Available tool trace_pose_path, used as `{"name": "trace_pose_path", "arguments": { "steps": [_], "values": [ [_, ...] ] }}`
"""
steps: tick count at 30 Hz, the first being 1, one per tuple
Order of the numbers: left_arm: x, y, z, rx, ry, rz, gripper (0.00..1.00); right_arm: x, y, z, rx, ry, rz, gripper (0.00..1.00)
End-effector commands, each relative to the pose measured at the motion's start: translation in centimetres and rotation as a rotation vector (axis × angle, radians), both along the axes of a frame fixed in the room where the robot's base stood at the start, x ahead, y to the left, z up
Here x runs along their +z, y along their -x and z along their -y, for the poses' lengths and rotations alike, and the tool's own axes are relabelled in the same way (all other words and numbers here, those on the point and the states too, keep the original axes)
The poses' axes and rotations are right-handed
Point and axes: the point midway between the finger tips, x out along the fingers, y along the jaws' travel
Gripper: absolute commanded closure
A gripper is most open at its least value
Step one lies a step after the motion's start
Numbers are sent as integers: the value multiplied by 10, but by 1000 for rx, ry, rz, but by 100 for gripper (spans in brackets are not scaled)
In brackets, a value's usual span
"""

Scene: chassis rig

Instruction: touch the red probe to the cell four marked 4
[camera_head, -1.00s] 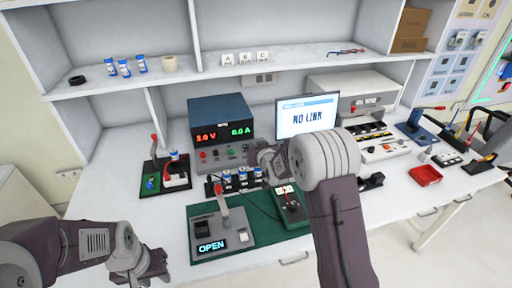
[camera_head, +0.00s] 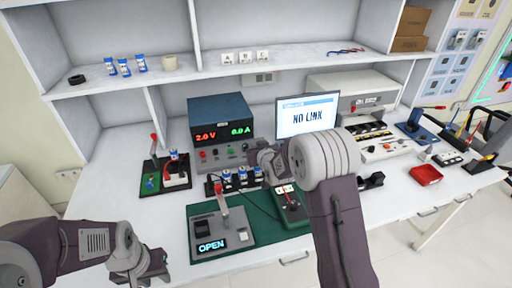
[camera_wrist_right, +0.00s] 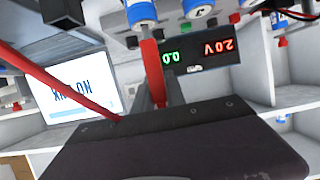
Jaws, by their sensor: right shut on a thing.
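My right gripper (camera_head: 268,158) is over the back of the rig; its wrist hides much of it in the head view. In the right wrist view it is shut on the red probe (camera_wrist_right: 153,72), whose far end is at or very near a blue-and-white cell (camera_wrist_right: 141,13). I cannot tell whether they touch. The row of blue-and-white cells (camera_head: 228,177) stands in a black holder behind the green mat. The number 4 is not readable on any cell. My left gripper (camera_head: 148,268) is empty with its fingers apart, low at the left, away from the cells.
A power supply (camera_head: 221,122) reads 2.0 V and 0.0 A behind the cells. The green mat (camera_head: 255,246) bears a grey unit reading OPEN (camera_head: 211,246). A red cable (camera_wrist_right: 55,85) crosses the right wrist view.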

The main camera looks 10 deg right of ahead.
Motion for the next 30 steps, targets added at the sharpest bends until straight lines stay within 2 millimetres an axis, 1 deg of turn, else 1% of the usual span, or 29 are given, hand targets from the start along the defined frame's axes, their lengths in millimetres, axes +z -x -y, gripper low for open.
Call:
{"name": "trace_pose_path", "arguments": {
  "steps": [4,7,23,30],
  "values": [
    [1,0,0,0,0,0,64,1,0,0,0,0,0,100],
    [6,0,0,0,0,0,64,8,0,0,0,0,1,100],
    [44,0,0,0,0,0,64,60,0,0,0,0,1,100],
    [44,0,0,0,0,0,64,60,0,0,0,0,0,100]
  ]
}}
